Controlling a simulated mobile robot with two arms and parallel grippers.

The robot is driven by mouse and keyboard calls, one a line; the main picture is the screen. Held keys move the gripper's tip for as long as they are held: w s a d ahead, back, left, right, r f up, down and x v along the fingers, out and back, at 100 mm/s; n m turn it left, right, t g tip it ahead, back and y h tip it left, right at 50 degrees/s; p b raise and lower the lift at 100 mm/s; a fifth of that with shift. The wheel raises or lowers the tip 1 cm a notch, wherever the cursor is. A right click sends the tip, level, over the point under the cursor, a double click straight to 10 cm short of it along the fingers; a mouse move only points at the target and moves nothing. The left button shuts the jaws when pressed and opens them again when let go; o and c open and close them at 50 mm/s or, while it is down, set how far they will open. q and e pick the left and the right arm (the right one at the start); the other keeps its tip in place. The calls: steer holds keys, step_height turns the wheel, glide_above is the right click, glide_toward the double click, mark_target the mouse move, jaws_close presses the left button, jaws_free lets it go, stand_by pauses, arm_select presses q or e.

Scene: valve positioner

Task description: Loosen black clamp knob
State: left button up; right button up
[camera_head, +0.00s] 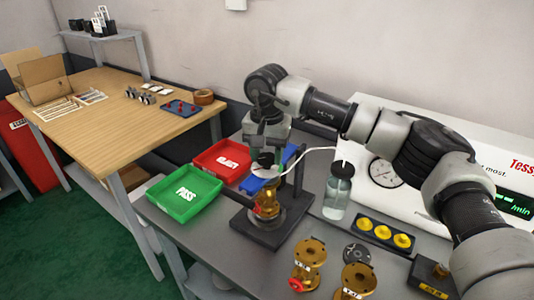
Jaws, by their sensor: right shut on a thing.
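My right arm reaches in from the right, and its gripper (266,153) points down over the clamp stand. The gripper is shut on a dark, rounded piece at the top of the stand, which looks like the black clamp knob (265,161); the fingers partly hide it. Below it a brass valve part (267,202) sits upright in the dark clamp fixture (262,233), with a black post beside it. My left gripper is not in view.
A green PASS tray (184,195) and a red tray (221,161) lie left of the stand. Brass valves (308,262) are in front. A white gauge machine (395,150) stands behind.

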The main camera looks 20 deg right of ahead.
mark_target(267, 157)
steer(key=shift+n, duration=1)
steer(key=o, duration=0.9)
steer(key=shift+o, duration=0.2)
steer(key=shift+r, duration=0.15)
step_height(267, 157, up, 11)
steer(key=shift+f+b, duration=0.2)
steer(key=shift+b, duration=0.1)
steer(key=shift+f, duration=0.1)
